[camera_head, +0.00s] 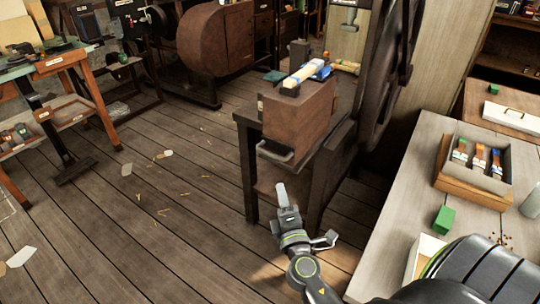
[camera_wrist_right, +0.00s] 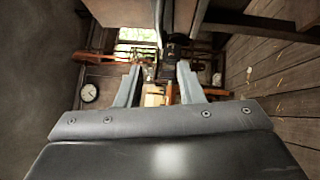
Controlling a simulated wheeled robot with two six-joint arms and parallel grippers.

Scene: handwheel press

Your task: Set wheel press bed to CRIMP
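The press stands at the centre right of the head view, with a large dark handwheel (camera_head: 388,75) upright on its right side. A brown block-like bed part (camera_head: 298,122) sits on the dark stand, with a metal handle (camera_head: 276,152) low on its front. A pale bar and a blue piece (camera_head: 318,72) lie on top. I can read no CRIMP mark. My right gripper (camera_head: 281,193) is below and in front of the handle, apart from it. In the right wrist view its two fingers (camera_wrist_right: 158,82) are spread with nothing held between them. My left gripper is not in view.
A workbench (camera_head: 395,205) at the right holds a box of small coloured items (camera_head: 480,165) and a green block (camera_head: 443,220). A cluttered bench (camera_head: 62,62) stands at the left. The plank floor (camera_head: 160,200) between is mostly clear, with scattered scraps.

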